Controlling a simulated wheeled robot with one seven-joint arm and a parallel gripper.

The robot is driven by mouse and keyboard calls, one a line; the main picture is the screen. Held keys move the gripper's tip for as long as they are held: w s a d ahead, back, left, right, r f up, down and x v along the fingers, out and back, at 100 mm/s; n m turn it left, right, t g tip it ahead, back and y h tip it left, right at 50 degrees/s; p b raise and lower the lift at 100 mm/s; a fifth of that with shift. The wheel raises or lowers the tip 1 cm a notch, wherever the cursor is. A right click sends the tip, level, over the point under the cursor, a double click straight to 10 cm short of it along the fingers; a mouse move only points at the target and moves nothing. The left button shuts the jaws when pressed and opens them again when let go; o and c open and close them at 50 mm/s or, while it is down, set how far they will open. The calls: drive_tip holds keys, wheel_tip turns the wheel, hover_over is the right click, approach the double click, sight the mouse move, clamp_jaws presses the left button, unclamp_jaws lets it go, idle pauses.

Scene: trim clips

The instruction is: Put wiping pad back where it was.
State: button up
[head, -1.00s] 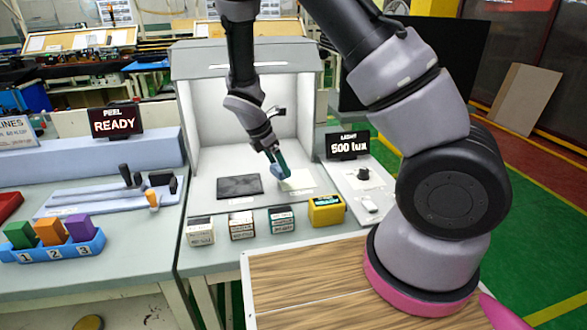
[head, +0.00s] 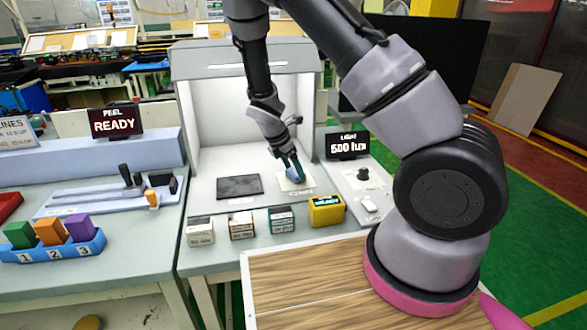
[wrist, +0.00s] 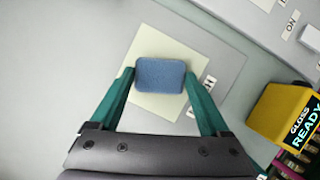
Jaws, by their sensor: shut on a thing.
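The wiping pad (wrist: 160,74) is a small blue rounded block. My gripper (wrist: 160,82) is shut on it, with a green finger at each side in the wrist view. In the head view the gripper (head: 294,175) and the blue pad (head: 294,174) are over a pale cream square (head: 298,186) inside the light booth. The cream square (wrist: 190,55) lies behind the pad in the wrist view, on a slightly larger grey area. I cannot tell whether the pad touches the square.
A dark panel (head: 239,186) lies left of the cream square. Several small boxes line the front edge, including a yellow gloss meter (head: 326,210). A light display (head: 347,146) and knob (head: 362,174) stand to the right. Booth walls enclose the back and sides.

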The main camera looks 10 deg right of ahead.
sight(292, 173)
drive_tip(key=o, duration=1)
drive_tip(key=shift+f, duration=0.1)
drive_tip(key=shift+o, duration=0.2)
drive_tip(key=shift+r, duration=0.25)
drive_tip(key=a+r, duration=0.1)
drive_tip(key=s+a+r, duration=0.1)
drive_tip(key=shift+a+r, duration=0.2)
drive_tip(key=shift+r, duration=0.15)
drive_tip(key=s+a, duration=0.1)
drive_tip(key=a, duration=0.2)
drive_tip(key=s+a, duration=0.1)
drive_tip(key=a, duration=0.2)
drive_tip(key=s+a, duration=0.2)
drive_tip(key=a, duration=0.1)
drive_tip(key=shift+a, duration=0.4)
